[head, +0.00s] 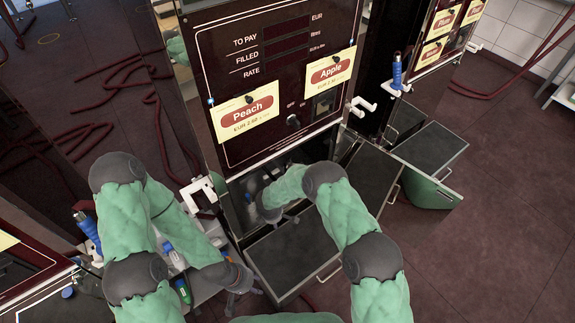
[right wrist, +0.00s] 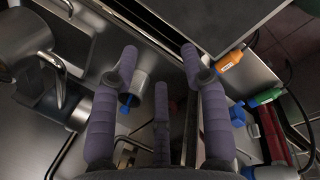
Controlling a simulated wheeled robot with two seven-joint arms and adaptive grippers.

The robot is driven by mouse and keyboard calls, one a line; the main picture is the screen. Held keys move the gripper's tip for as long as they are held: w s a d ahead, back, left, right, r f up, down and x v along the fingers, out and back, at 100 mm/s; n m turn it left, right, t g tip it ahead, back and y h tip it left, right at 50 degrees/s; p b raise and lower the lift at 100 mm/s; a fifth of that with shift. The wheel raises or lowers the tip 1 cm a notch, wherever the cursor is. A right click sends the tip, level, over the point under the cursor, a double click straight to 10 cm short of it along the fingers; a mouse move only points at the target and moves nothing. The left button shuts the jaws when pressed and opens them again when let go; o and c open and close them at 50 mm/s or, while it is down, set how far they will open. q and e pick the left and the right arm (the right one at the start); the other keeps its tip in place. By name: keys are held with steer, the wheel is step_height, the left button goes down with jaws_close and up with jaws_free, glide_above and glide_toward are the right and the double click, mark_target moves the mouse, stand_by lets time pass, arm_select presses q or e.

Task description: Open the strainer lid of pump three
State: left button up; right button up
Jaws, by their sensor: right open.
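The pump with the Peach and Apple labels (head: 290,60) stands in the middle of the head view; no number shows on it. My right arm reaches into its open lower bay (head: 262,185), and the right gripper is mostly hidden there. In the right wrist view my right gripper (right wrist: 158,65) is open and empty. A small metal cylinder (right wrist: 137,82) with a blue piece at its end (right wrist: 125,103) lies beside the left finger. I cannot tell whether it is the strainer or its lid. My left gripper (head: 240,282) hangs left of the pulled-out drawer; its opening is unclear.
The dark-topped drawer (head: 290,250) juts out below the bay. In the right wrist view a large metal vessel (right wrist: 25,40) stands left, and orange (right wrist: 228,62) and green (right wrist: 268,97) fittings lie right. Another pump stands right, with open floor (head: 490,220) before it.

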steer(key=w+d+n+t+h, duration=0.2)
steer(key=d+n, duration=0.1)
steer(key=d, duration=0.1)
steer(key=n+t+h, duration=0.1)
steer(key=n+t, duration=0.6)
steer(key=t, duration=0.2)
glide_toward(287, 164)
steer(key=b+x, duration=0.4)
steer(key=x, duration=0.3)
steer(key=shift+w+d+f, duration=0.15)
steer(key=shift+w+d, duration=0.05)
steer(key=shift+w, duration=0.15)
arm_select(q)
steer(key=shift+a+x, duration=0.2)
steer(key=shift+x, duration=0.85)
steer(key=shift+a+x, duration=0.2)
steer(key=shift+x, duration=0.8)
arm_select(e)
steer(key=shift+w+d+f, duration=0.1)
steer(key=shift+w+d, duration=0.05)
steer(key=shift+w, duration=0.4)
arm_select(q)
steer(key=shift+f, duration=0.15)
arm_select(e)
jaws_close()
